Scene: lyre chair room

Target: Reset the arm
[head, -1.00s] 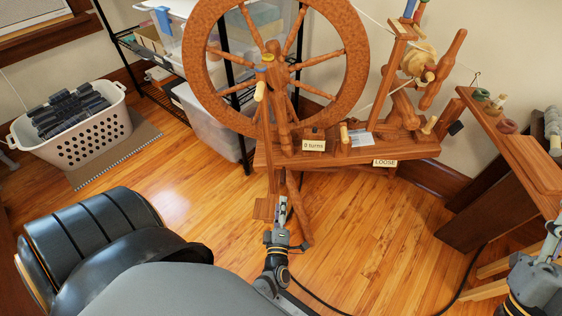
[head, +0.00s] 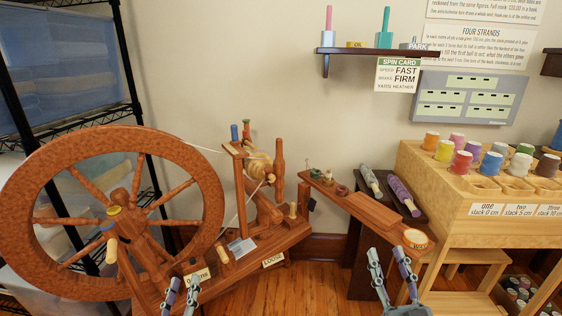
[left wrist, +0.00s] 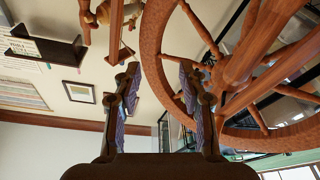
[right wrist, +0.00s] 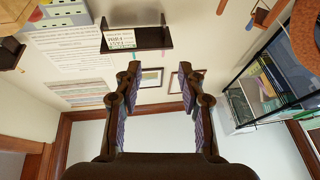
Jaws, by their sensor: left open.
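My left gripper (head: 182,285) is at the bottom of the head view, in front of the spinning wheel's base. Its two fingers stand apart with nothing between them, as the left wrist view (left wrist: 158,80) also shows. My right gripper (head: 387,257) is at the lower right of centre, in front of the dark stand. Its fingers are apart and empty in the right wrist view (right wrist: 159,80). Both grippers point upward in the head view. Most of both arms is out of the picture.
The wooden spinning wheel (head: 212,192) fills the left, with a LOOSE tag (head: 273,260) on its base. A narrow wooden shelf (head: 365,211) with small items runs to its right. A tiered rack (head: 437,176) of coloured cones stands right. A wall shelf (head: 350,52) hangs above.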

